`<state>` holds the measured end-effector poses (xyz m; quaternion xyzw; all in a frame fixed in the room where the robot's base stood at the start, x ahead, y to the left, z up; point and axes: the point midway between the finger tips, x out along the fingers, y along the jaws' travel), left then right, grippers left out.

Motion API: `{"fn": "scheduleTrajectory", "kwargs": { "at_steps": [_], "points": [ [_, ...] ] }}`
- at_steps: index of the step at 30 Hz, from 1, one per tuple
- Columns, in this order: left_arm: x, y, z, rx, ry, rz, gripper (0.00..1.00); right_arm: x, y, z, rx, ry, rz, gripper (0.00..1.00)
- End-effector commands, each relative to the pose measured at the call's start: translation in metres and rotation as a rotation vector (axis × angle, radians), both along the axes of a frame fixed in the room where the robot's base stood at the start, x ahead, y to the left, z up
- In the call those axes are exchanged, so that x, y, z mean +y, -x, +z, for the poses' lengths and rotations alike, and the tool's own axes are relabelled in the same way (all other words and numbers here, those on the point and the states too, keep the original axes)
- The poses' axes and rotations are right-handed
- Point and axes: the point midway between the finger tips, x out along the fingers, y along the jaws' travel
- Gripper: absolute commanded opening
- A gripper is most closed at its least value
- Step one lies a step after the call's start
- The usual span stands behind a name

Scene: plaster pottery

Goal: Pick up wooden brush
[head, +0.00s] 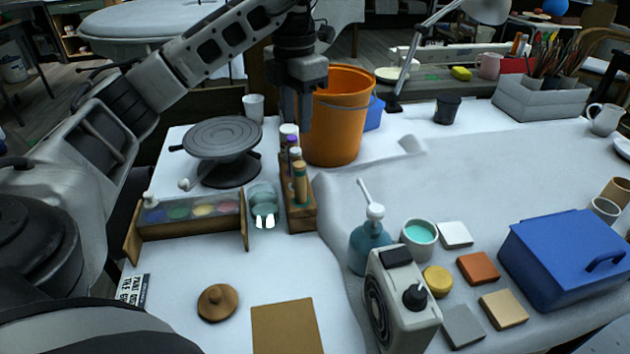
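I cannot single out one wooden brush for certain. Several thin-handled brushes (556,55) stand bunched in the grey crate (540,100) at the back right. A wooden rack (303,219) left of centre holds several small bottles and a tan, wood-coloured upright piece (300,183), too small to name. My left gripper (296,128) points down just above the back of this rack, in front of the orange bucket. It appears to hold nothing, but the gap between its fingers is not clear. My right gripper is out of view.
An orange bucket (345,115) stands right behind the rack. A grey turntable (221,140) and a paint box (190,213) stand to its left. A blue toolbox (560,250), a blue pump bottle (370,248) and small tiles stand right. The white cloth at centre right is mostly clear.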

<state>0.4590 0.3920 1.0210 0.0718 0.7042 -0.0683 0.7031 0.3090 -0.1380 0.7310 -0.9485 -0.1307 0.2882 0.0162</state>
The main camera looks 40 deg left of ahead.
Motion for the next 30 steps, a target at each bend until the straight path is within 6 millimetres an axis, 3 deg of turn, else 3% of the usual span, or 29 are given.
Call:
{"fn": "scheduleTrajectory", "kwargs": {
  "at_steps": [1, 4, 10, 20, 30],
  "points": [
    [-0.001, 0.001, -0.016, 0.006, 0.001, -0.002, 0.33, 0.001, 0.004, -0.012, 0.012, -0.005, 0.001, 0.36],
    [-0.002, 0.001, -0.039, 0.008, 0.003, -0.004, 0.33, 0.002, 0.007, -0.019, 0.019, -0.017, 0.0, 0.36],
    [-0.001, 0.001, -0.075, 0.006, 0.002, -0.003, 0.33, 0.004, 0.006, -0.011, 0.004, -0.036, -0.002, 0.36],
    [-0.003, 0.0, -0.104, 0.004, 0.004, -0.005, 0.33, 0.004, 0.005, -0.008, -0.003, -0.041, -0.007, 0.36],
    [-0.006, -0.001, -0.147, 0.003, 0.005, -0.006, 0.33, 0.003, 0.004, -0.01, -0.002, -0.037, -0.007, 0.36]
  ]
}}
